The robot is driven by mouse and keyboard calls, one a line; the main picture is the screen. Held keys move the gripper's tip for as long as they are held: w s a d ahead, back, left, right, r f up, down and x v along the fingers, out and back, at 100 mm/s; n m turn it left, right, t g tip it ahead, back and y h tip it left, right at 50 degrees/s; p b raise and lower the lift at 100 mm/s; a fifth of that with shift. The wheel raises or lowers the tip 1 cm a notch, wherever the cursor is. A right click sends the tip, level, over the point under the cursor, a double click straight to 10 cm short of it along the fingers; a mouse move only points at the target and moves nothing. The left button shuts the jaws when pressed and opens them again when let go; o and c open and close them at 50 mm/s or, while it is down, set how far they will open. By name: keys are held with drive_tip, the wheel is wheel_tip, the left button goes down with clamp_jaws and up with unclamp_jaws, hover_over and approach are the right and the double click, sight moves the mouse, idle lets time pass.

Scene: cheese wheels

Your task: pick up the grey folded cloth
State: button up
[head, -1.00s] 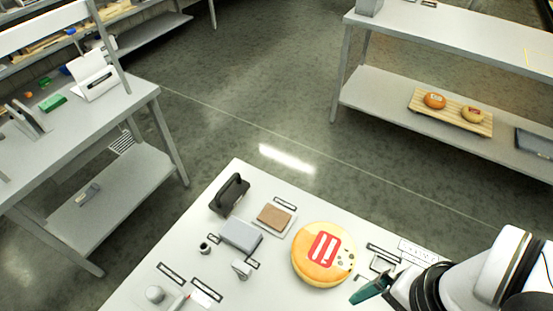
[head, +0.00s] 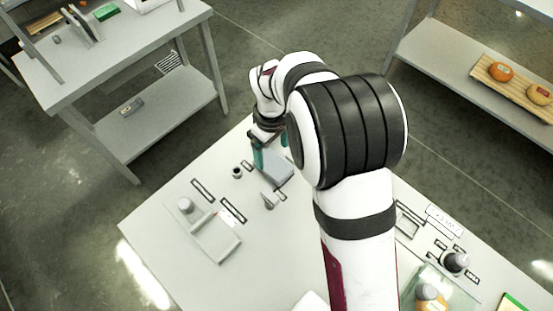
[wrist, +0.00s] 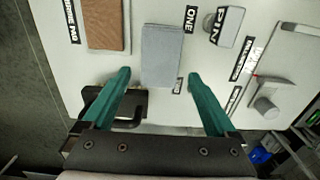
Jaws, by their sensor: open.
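The grey folded cloth (head: 278,169) lies flat on the white table in the head view, partly covered by my arm. The wrist view shows it whole as a grey rectangle (wrist: 161,52). My gripper (wrist: 159,76) is open and empty. Its teal fingertips stand on either side of the cloth's near end in the wrist picture, apart from it. In the head view my gripper (head: 268,152) is at the cloth's far-left end. How high the tips are above the table I cannot tell.
A black handled object (wrist: 130,108) lies close by, partly under my left finger. A brown pad (wrist: 103,24) is left of the cloth; a small metal block (wrist: 220,28) is right. My arm hides the table's middle.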

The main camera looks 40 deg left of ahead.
sight(274, 164)
wheel_tip(274, 164, down, 7)
drive_tip(key=shift+d+r, duration=0.15)
drive_tip(key=shift+r, duration=0.05)
drive_tip(key=c, duration=1.3)
drive_tip(key=shift+o, duration=0.2)
drive_tip(key=shift+r, duration=0.45)
drive_tip(key=r, duration=0.2)
drive_tip(key=d+r, duration=0.1)
drive_tip(key=r, duration=0.1)
drive_tip(key=shift+w, duration=0.35)
drive_tip(key=w+d+r, duration=0.4)
drive_tip(key=d+r, duration=0.2)
drive_tip(key=d, duration=0.3)
drive_tip(key=shift+w+d, duration=0.25)
drive_tip(key=o, duration=0.9)
drive_tip(key=c, duration=0.6)
